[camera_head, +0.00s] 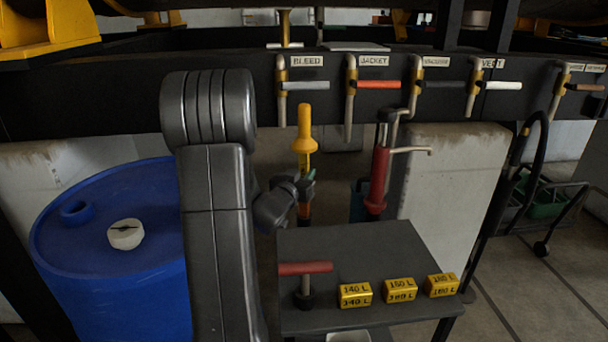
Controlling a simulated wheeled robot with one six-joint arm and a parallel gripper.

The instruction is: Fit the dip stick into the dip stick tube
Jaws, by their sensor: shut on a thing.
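The dip stick (305,135) is upright, with a yellow handle and a flared collar at the top. My gripper (305,181) is shut on it just below the yellow collar, partly hidden by my own wrist. An orange-red length (304,212) shows below the gripper; I cannot tell whether it is part of the stick or of something behind. The lower end is hidden behind the small table. I cannot make out the dip stick tube for sure, nor whether the stick is in it.
A dark table (350,245) bears a red-handled tool (305,269) and yellow blocks (355,295). A blue drum (110,235) stands left, a red hand pump (378,178) right. A labelled valve rail (210,62) runs behind. Open floor (520,290) lies at right.

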